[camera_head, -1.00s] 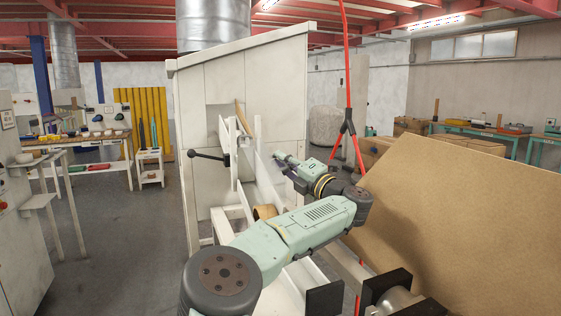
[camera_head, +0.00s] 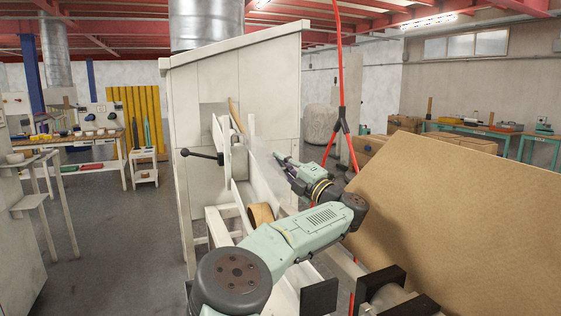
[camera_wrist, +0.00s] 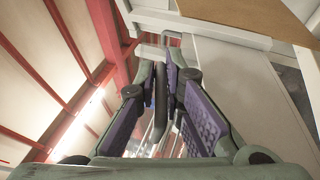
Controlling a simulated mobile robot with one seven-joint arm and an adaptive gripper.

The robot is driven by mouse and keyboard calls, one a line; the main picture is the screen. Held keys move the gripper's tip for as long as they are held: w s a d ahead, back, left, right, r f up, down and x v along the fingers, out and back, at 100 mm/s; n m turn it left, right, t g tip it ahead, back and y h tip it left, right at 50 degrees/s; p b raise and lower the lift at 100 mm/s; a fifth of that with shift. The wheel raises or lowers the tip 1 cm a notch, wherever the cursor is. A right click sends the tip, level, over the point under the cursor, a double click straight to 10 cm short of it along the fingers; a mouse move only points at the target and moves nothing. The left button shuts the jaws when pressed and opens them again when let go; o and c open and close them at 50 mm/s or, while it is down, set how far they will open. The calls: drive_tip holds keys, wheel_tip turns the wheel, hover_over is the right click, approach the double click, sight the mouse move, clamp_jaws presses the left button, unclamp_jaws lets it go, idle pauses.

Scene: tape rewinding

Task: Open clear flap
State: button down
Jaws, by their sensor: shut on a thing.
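The clear flap (camera_head: 267,176) is a see-through panel on the white machine (camera_head: 278,95). It stands swung out toward the right, over the channel beside the tape roll. My gripper (camera_head: 281,159) is at its upper right edge, shut on it.
A black-knobbed lever (camera_head: 203,155) sticks out left of the machine. A large brown board (camera_head: 465,205) leans at the right. A red cable (camera_head: 343,75) hangs behind my arm. Open floor lies to the left.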

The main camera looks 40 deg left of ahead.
drive_tip(key=c, duration=1.9)
unclamp_jaws()
drive_tip(key=shift+w+d+f, duration=0.15)
drive_tip(key=shift+w+f, duration=0.1)
drive_tip(key=shift+w, duration=0.05)
drive_tip(key=shift+c, duration=0.2)
drive_tip(key=shift+o, duration=1.1)
drive_tip(key=shift+s+r, duration=0.1)
drive_tip(key=shift+s, duration=0.05)
drive_tip(key=v, duration=0.7)
drive_tip(key=shift+d, duration=0.15)
